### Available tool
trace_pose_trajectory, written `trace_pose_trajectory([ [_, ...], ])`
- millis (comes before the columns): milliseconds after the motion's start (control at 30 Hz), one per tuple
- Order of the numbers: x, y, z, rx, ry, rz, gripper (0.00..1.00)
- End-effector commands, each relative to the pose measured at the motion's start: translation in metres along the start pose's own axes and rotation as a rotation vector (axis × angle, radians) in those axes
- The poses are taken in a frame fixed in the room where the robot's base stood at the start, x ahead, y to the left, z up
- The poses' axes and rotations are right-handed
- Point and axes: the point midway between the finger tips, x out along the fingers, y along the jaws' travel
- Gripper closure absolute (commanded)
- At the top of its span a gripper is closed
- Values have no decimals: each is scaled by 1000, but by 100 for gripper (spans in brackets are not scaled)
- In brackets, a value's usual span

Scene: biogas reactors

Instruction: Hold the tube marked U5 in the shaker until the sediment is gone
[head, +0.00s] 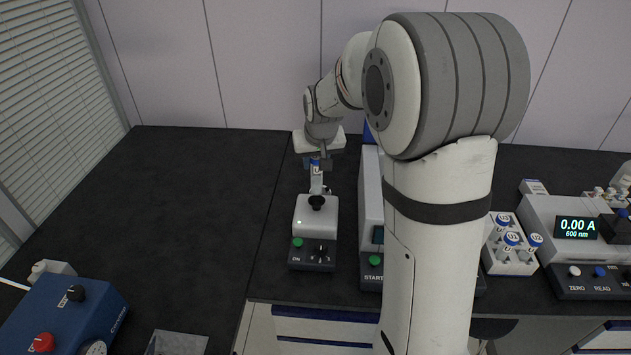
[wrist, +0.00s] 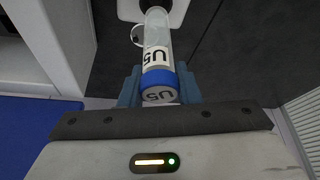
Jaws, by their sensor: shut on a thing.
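The tube marked U5 (wrist: 156,52) has a blue cap and a white label, and its visible content looks pale and clear. My gripper (wrist: 160,88) is shut on it at the capped end; in the head view my gripper (head: 318,163) is above the shaker (head: 316,218). The tube (head: 316,183) stands roughly upright between my fingers and the black cup (head: 316,202) on the shaker. Its lower end meets or lies in the cup; I cannot tell which. The tube's bottom is hidden, so any sediment there does not show. The shaker has a green button and a black knob.
A white device with a START button (head: 371,225) stands close right of the shaker. Further right are a tube rack (head: 512,262) with several blue-capped tubes and a photometer (head: 577,228) reading 0.00 A. A blue machine (head: 65,315) is at lower left. The dark bench left is clear.

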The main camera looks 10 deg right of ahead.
Motion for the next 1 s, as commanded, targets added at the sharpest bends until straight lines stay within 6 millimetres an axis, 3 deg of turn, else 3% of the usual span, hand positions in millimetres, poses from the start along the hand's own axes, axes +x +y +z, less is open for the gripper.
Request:
trace_pose_trajectory([
  [500,-40,0,-17,0,1,0,96],
  [1000,-41,0,-17,0,0,0,96],
])
